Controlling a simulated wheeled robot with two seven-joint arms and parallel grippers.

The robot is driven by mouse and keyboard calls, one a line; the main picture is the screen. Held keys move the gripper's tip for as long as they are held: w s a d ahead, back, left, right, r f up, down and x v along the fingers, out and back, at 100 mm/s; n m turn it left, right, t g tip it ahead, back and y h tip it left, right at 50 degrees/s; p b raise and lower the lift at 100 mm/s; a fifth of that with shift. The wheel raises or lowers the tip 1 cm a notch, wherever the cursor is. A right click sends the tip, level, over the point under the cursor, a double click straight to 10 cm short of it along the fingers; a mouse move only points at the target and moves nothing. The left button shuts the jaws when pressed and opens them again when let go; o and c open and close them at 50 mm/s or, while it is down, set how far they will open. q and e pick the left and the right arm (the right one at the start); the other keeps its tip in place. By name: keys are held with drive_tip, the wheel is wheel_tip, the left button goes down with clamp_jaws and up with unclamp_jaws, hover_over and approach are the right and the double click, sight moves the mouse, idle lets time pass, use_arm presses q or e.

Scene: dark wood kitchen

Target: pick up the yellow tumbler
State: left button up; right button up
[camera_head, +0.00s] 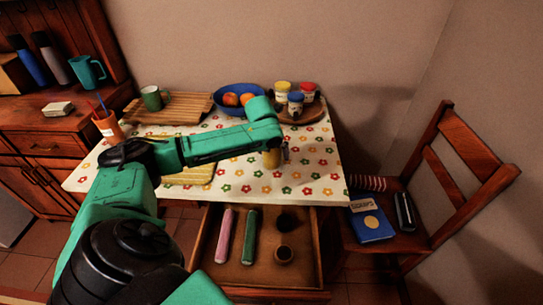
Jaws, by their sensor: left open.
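The yellow tumbler (271,158) stands on the flowered tablecloth near the table's front edge, right of the middle. Its upper part is hidden by my left forearm and wrist. My left arm reaches in from the left across the table, with its wrist above the tumbler. My left gripper (282,152) points down at the tumbler and is open. It is small and partly hidden, so I cannot tell whether its fingers touch the tumbler or stand around it. My right gripper is not in view.
A blue bowl of fruit (226,89) and a round tray (316,113) with lidded jars stand behind. Below, an open drawer (225,271) juts out. A chair (420,242) stands right.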

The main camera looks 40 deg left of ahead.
use_arm(q)
drive_tip(key=shift+w+f, duration=0.1)
drive_tip(key=shift+f, duration=0.05)
drive_tip(key=c, duration=1.2)
drive_tip(key=shift+r, duration=0.2)
